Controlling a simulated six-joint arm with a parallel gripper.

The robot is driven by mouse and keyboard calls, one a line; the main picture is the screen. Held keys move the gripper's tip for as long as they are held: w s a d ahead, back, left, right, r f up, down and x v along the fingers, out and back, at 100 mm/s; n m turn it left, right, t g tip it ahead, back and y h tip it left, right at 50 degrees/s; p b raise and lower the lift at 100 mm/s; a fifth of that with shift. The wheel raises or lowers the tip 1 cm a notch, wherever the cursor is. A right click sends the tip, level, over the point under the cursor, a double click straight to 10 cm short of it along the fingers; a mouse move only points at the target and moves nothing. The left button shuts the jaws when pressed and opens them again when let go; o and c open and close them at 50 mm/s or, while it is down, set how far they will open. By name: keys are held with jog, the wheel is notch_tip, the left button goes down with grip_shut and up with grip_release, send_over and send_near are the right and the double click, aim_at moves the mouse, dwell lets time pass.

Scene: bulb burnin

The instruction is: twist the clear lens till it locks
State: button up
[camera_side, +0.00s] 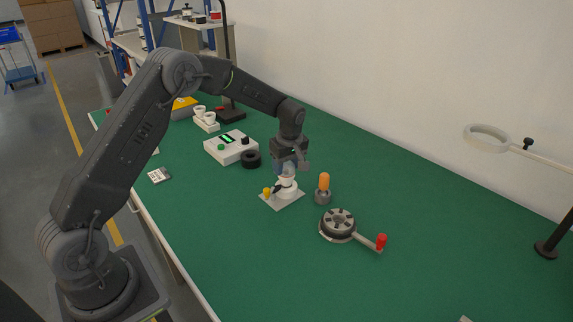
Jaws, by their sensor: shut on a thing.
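The clear lens (288,169) sits upright on top of a white round base, the lamp holder (286,187), which stands on a grey plate (281,203). My gripper (289,166) points down over it and is shut on the lens. The fingers hide much of the lens, and I cannot tell how its edge meets the holder. A small yellow knob (267,192) and a dark part are at the holder's left side.
An orange bulb in a grey cup (323,190) stands close right of the plate. A round dark fixture (338,224) with a red-handled crank (381,242) is in front. A black ring (251,160) and white control box (231,147) lie behind left.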

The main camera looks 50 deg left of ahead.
aim_at(288, 168)
jog(key=shift+m, duration=1)
jog(key=shift+m, duration=0.8)
jog(key=o, duration=1)
jog(key=shift+c, duration=0.2)
notch_tip(288, 168, up, 14)
jog(key=s+d, duration=0.1)
jog(key=shift+d+f, duration=0.15)
jog(key=shift+d, duration=0.25)
